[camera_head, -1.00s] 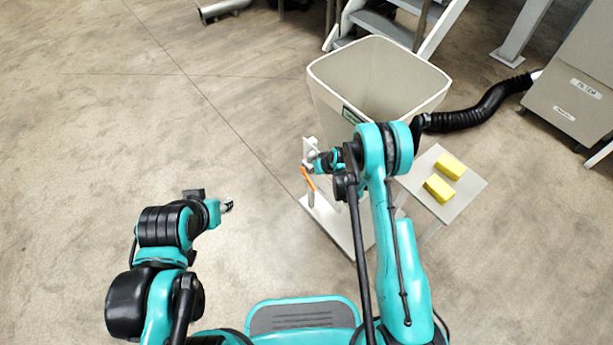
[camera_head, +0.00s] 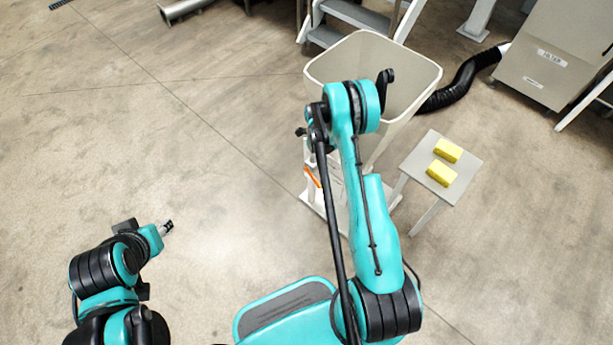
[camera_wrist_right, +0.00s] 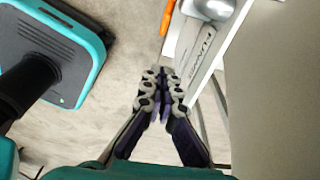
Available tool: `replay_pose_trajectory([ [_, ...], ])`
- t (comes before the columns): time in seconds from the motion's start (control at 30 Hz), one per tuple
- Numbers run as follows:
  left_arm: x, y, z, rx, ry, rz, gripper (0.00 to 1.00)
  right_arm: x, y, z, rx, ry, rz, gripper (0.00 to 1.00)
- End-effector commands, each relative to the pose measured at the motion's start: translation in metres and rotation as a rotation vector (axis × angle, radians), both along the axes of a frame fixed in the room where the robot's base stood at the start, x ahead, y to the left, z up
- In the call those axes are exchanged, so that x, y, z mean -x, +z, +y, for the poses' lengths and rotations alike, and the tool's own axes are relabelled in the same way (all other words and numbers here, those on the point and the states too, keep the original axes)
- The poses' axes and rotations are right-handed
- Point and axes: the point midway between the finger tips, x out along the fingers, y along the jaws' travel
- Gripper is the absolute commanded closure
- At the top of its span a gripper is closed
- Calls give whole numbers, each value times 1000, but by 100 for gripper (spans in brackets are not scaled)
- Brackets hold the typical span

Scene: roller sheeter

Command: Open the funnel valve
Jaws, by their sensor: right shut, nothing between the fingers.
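The funnel (camera_head: 318,75) is a tall, open beige hopper on a white stand. Its valve has an orange handle (camera_head: 312,177) low on the left side, slanting down to the right. In the right wrist view an orange piece (camera_wrist_right: 167,16) shows at the top beside a silver rounded part. My right gripper (camera_wrist_right: 160,75) is shut and empty, with its fingertips apart from that orange piece. In the head view the right arm largely hides this gripper, above the handle. My left gripper (camera_head: 167,227) hangs at lower left, far from the funnel; its fingers are too small to read.
A small table (camera_head: 465,177) with two yellow blocks (camera_head: 442,173) stands right of the funnel. A black hose (camera_head: 462,80) runs to the grey filter cabinet (camera_head: 560,45). Grey steps (camera_head: 345,15) stand behind.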

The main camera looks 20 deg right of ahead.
Motion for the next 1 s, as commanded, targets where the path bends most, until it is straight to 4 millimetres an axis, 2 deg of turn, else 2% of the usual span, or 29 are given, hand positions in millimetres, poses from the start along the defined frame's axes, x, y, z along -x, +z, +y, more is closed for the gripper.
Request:
replay_pose_trajectory([
  [0.17, 0, -6, 0, 0, 0, 0, 60, 4, -12, -3, 7, -40, 6, 100],
  [0.63, 0, -44, 0, 0, 0, 0, 60, 16, -107, -8, 7, -34, 4, 100],
  [0.8, 0, -54, 0, 0, 0, 0, 60, 1, -124, -2, 7, -34, 4, 100],
  [1.0, 0, -57, 0, 0, 0, 0, 60, -5, -130, 1, 7, -34, 4, 100],
])
